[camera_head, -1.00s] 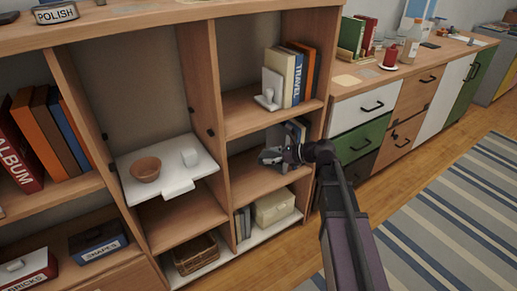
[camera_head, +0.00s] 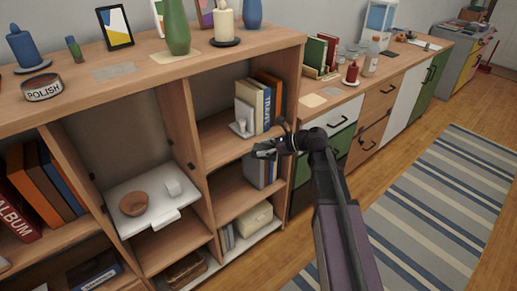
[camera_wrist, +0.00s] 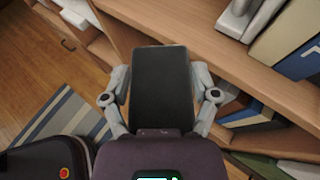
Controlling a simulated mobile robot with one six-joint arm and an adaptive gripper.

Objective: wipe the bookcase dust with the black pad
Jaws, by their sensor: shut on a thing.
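My gripper (camera_head: 268,149) is in front of the bookcase (camera_head: 190,72), near the front edge of the shelf with the books. In the wrist view my gripper (camera_wrist: 160,98) is shut on the black pad (camera_wrist: 160,80), a flat dark rectangle between its fingers. The pad is hard to make out in the head view. A thin grey patch (camera_head: 113,71), which looks like dust, lies on the bookcase top, in front of a picture frame. A paler beige patch (camera_head: 160,57) lies near the green vase; I cannot tell if it is dust.
On the bookcase top stand a polish tin (camera_head: 42,88), a blue candle (camera_head: 22,47), a green vase (camera_head: 177,28) and a white candle (camera_head: 224,22). Books and a white bookend (camera_head: 243,115) fill the shelf behind my gripper. A lower cabinet (camera_head: 345,110) adjoins at right.

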